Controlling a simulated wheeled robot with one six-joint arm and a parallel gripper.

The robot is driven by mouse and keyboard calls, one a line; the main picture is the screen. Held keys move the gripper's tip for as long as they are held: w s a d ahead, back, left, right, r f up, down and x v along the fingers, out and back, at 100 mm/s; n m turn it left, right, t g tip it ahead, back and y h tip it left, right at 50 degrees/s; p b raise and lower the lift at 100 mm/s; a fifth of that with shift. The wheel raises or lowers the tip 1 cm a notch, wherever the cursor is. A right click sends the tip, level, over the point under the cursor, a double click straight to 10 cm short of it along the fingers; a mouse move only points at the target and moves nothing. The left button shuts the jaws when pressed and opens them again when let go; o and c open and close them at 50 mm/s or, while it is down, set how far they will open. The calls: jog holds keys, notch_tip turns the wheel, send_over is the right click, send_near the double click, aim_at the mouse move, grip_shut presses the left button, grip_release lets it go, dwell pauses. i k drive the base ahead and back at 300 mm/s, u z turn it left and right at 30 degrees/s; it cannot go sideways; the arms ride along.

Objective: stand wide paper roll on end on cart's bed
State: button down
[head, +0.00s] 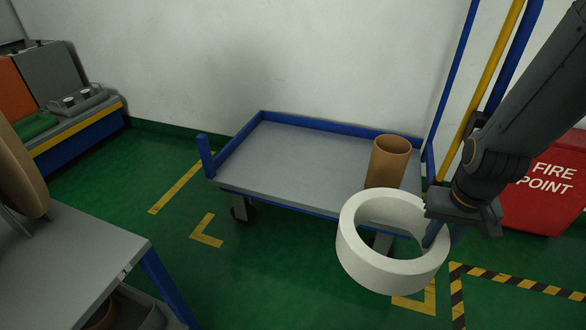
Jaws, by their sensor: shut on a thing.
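My gripper (434,228) is at the right in the head view, shut on the wall of a wide white paper roll (362,258). One finger is inside the roll's hollow and the other side is partly hidden. The roll hangs with its open end facing up, slightly tilted, in front of the cart's near right corner. The cart's bed (285,165) is a grey flat surface with blue rims. A brown cardboard tube (387,165) stands upright at the bed's right end; the white roll hides a little of its foot.
A grey table (75,265) is at the lower left, with a large tan disc (22,170) above it. A bench (75,130) stands at the far left. A red fire point box (545,190) is at the right. The bed's left and middle are clear.

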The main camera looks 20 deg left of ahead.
aim_at(309, 168)
jog(key=u, duration=1.1)
jog(key=i, duration=1.35)
jog(key=z, duration=1.2)
